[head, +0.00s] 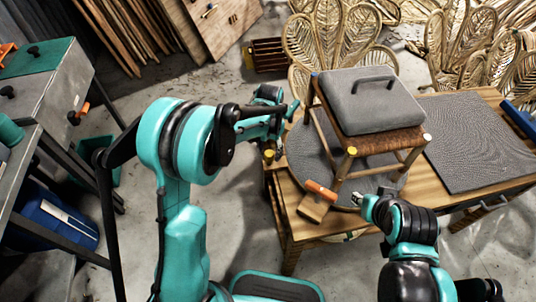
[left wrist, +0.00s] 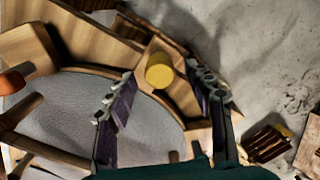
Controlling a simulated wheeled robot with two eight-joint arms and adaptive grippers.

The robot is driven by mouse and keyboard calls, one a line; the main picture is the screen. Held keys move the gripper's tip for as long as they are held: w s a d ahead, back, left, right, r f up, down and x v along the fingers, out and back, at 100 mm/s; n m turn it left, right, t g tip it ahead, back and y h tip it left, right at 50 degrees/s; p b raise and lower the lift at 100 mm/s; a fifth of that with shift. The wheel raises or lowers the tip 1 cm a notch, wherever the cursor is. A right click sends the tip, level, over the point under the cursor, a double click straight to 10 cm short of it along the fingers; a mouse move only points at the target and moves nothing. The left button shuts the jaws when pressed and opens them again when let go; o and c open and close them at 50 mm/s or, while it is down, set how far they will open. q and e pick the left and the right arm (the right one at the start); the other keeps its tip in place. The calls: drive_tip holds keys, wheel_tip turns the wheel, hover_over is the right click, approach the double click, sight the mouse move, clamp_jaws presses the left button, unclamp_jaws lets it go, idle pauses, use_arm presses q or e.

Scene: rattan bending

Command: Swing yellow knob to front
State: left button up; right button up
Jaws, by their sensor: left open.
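The yellow knob (head: 268,153) is on the left edge of the wooden table, just below my left gripper (head: 278,132) in the head view. In the left wrist view the yellow knob (left wrist: 160,70) is a short round cylinder on the wooden edge. It appears between the tips of my open left gripper (left wrist: 160,76), one finger on each side. No contact is visible, and I cannot tell how far the tips are from it. My right gripper (head: 360,203) is at the table's front side near the stool's legs; its jaws are too small to read.
A stool (head: 372,138) with a grey cushioned top stands on a round grey mat (head: 306,160) on the table (head: 285,198). An orange-handled tool (head: 320,190) lies near its front leg. A textured grey mat (head: 470,140) covers the right. Woven chairs (head: 325,45) stand behind.

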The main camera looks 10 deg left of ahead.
use_arm(q)
drive_tip(key=shift+f+b, duration=0.3)
drive_tip(key=shift+f, duration=0.9)
drive_tip(key=shift+c, duration=0.3)
